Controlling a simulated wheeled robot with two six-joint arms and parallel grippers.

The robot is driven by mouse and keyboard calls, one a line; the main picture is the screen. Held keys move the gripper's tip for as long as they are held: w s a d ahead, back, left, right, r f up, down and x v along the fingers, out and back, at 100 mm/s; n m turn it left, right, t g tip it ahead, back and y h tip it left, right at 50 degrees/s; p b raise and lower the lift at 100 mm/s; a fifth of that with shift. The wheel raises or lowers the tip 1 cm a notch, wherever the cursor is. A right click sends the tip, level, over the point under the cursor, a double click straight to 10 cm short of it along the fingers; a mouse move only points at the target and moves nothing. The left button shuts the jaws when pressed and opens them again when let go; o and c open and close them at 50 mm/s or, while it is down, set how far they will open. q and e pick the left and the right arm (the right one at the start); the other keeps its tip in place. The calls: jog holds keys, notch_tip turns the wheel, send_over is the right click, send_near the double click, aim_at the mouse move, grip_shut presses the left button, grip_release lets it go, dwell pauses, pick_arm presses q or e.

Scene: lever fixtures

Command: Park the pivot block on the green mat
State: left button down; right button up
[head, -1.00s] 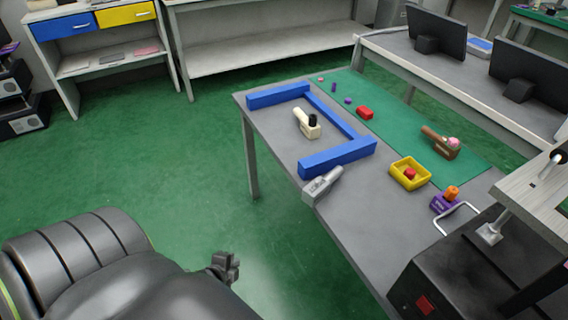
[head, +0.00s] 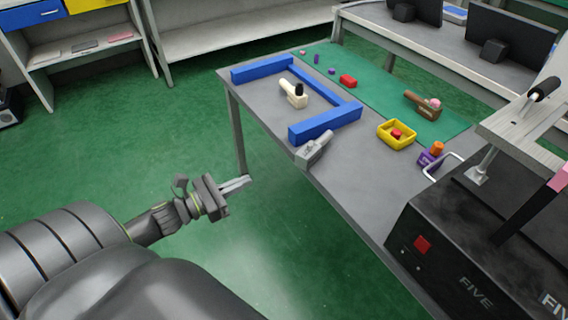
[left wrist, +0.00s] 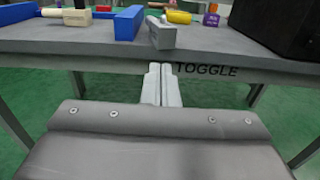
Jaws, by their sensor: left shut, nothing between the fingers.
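I cannot read which block is the pivot block. A grey lever block (head: 314,149) is at the table's front edge and also shows in the left wrist view (left wrist: 162,34). A purple block with an orange knob (head: 430,157) is near the mat's right end. My left gripper (head: 248,181) is shut and empty, in front of the table and apart from every block. My right gripper is out of view.
A blue three-sided frame (head: 325,124) lies on the grey table. A red block (head: 348,81) and small purple and pink pieces lie on the mat. A black machine (head: 445,250) stands at the right. The table's front edge (left wrist: 100,46) reads TOGGLE.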

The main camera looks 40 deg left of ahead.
pick_arm(q)
jog(key=x, duration=0.4)
jog(key=p, duration=0.3)
send_near(309, 151)
jog(key=w+f, duration=0.1)
jog(key=w, duration=0.1)
jog(key=shift+w+d+f, duration=0.15)
jog(key=shift+w+f, duration=0.15)
jog(key=shift+w, duration=0.5)
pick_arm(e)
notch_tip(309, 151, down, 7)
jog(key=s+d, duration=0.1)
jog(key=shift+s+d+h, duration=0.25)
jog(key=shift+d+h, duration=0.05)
pick_arm(q)
jog(key=x, duration=0.7)
jog(key=shift+w, duration=0.15)
jog(key=shift+w+d, duration=0.15)
jog(key=shift+w, duration=0.15)
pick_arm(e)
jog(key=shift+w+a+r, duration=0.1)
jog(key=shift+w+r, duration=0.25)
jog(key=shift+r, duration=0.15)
pick_arm(q)
jog(key=shift+b, duration=0.3)
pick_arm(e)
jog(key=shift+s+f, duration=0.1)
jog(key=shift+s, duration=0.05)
